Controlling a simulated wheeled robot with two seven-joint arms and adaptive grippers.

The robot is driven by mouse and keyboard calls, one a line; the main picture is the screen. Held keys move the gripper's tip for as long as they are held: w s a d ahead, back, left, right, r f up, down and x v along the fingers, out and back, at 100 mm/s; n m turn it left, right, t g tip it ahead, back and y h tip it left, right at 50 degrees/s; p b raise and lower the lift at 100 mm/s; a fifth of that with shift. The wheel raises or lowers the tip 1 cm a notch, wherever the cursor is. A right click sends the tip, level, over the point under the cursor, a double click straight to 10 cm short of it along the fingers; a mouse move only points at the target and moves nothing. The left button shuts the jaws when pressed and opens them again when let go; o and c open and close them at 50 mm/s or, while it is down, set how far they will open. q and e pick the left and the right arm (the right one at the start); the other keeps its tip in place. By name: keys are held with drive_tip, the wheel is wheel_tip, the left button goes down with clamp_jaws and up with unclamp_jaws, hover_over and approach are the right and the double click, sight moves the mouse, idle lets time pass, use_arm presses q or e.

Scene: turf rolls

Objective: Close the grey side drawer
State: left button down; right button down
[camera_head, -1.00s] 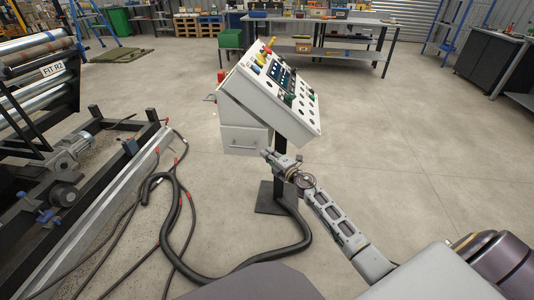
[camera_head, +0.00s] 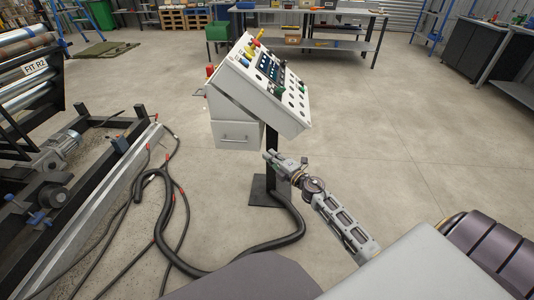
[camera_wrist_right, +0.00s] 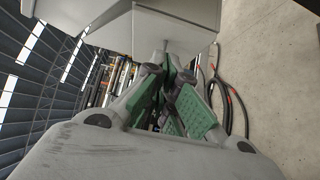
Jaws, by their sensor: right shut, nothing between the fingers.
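The grey side drawer (camera_head: 237,134) with its bar handle sits in the light grey box under the tilted control console (camera_head: 262,88). How far it stands out is hard to tell from this angle. My right gripper (camera_head: 268,156) is just right of and below the drawer front in the head view, with a small gap showing between them. In the right wrist view its green-padded fingers (camera_wrist_right: 166,62) are shut and empty, pointing at the underside of a grey box form (camera_wrist_right: 120,22). My left gripper is not in view.
The console stands on a black post and base plate (camera_head: 262,190). Black hoses and cables (camera_head: 168,215) lie on the floor to the left, beside a roller machine (camera_head: 50,165). A workbench (camera_head: 310,20) stands behind. The floor to the right is clear.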

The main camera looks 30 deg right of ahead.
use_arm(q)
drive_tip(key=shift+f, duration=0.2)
use_arm(e)
drive_tip(key=shift+s+d, duration=0.15)
drive_tip(key=shift+s, duration=0.7)
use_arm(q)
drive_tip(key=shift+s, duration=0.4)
